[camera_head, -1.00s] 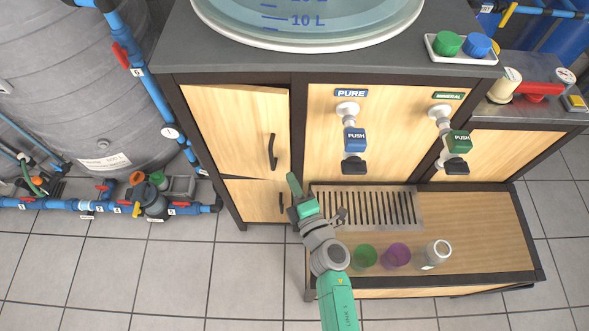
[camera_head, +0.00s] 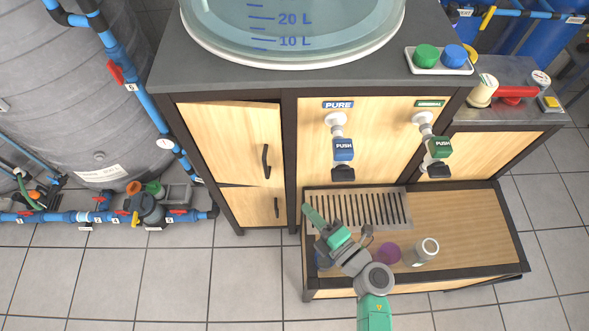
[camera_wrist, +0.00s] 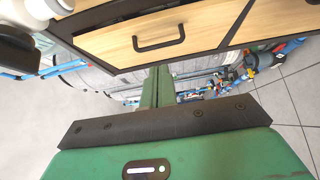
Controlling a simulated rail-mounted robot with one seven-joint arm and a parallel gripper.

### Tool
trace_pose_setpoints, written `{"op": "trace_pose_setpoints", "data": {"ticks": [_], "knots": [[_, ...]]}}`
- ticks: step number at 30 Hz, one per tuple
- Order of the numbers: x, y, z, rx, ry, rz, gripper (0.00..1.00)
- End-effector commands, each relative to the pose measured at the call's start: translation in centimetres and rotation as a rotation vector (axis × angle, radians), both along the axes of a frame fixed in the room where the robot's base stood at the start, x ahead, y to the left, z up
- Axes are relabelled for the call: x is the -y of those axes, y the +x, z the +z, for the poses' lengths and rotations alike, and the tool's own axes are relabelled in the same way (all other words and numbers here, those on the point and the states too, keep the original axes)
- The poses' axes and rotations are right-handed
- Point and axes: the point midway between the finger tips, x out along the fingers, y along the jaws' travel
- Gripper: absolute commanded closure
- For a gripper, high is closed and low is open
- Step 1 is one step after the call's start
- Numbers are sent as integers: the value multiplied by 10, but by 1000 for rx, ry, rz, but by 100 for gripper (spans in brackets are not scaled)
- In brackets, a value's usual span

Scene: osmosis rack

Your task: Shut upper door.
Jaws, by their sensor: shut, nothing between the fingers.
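The upper door (camera_head: 225,140) is a light wood panel on the left side of the cabinet, with a dark bar handle (camera_head: 266,161) near its right edge. A thin dark gap along its top widens toward the handle side, so it looks slightly ajar. My gripper (camera_head: 308,210) is shut and empty, low and right of the door, over the slatted grate and apart from the handle. In the wrist view the shut green fingers (camera_wrist: 157,88) point toward a wood door panel (camera_wrist: 115,42) with a dark handle (camera_wrist: 158,40), without visible contact.
The lower door (camera_head: 255,205) sits directly below. The slatted grate (camera_head: 370,209), a purple cup (camera_head: 387,253) and a grey cup (camera_head: 427,247) are on the low shelf near my arm. Blue pipes (camera_head: 150,105) and a grey tank stand left. Tiled floor before the left doors is clear.

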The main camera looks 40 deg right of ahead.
Motion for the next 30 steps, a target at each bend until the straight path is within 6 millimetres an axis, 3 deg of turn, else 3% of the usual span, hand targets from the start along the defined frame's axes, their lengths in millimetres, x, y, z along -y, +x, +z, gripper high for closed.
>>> {"op": "trace_pose_setpoints", "data": {"ticks": [5,18,24,30], "knots": [[0,12,-1,3,0,0,100],[-5,104,-4,3,-1,-1,100],[16,125,-3,2,-1,-3,100],[22,131,-1,2,0,-3,100]]}}
